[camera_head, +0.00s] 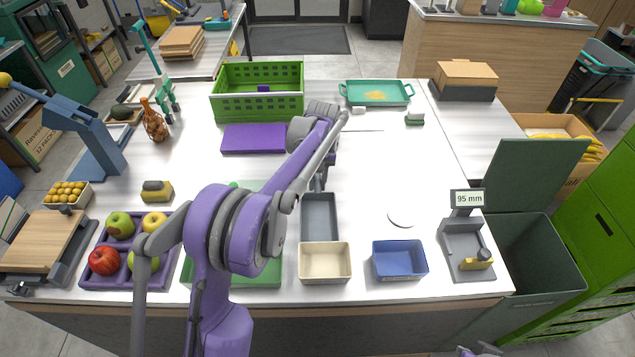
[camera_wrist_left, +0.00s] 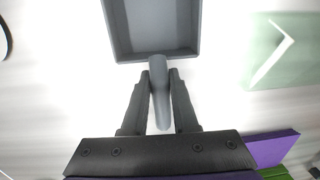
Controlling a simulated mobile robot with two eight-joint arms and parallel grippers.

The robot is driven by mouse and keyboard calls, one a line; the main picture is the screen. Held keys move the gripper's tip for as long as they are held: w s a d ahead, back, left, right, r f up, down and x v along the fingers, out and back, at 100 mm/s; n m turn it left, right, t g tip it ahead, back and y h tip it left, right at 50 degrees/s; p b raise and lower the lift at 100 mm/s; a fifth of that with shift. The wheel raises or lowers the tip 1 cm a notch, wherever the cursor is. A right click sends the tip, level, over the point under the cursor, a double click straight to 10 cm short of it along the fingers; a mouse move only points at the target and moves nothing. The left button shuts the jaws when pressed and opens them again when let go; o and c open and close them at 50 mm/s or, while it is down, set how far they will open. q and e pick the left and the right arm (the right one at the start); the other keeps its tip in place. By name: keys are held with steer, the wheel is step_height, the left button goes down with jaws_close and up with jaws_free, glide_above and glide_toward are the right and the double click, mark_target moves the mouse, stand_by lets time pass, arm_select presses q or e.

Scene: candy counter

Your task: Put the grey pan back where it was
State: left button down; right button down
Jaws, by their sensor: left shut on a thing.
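The grey pan (camera_head: 320,217) is a rectangular tray with a handle, in the middle of the white counter just behind the beige bin. In the wrist view its bare inside (camera_wrist_left: 152,25) shows at the top, with the handle pointing toward me. My left gripper (camera_head: 319,184) reaches over from the left and is shut on the handle; its two fingers (camera_wrist_left: 160,90) lie on either side of it in the wrist view. I cannot tell whether the pan touches the counter. A small part of my right arm's end (camera_head: 480,350) shows at the bottom edge, too little to judge.
The beige bin (camera_head: 325,263) and blue bin (camera_head: 400,261) stand in front. A white disc (camera_head: 402,217) and a gauge reading 95 mm (camera_head: 467,240) are to the right. The counter right of the pan is largely clear.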

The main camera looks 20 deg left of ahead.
arm_select(q)
steer(key=c, duration=1.1)
jaws_free()
steer(key=shift+f, duration=0.15)
steer(key=o, duration=0.4)
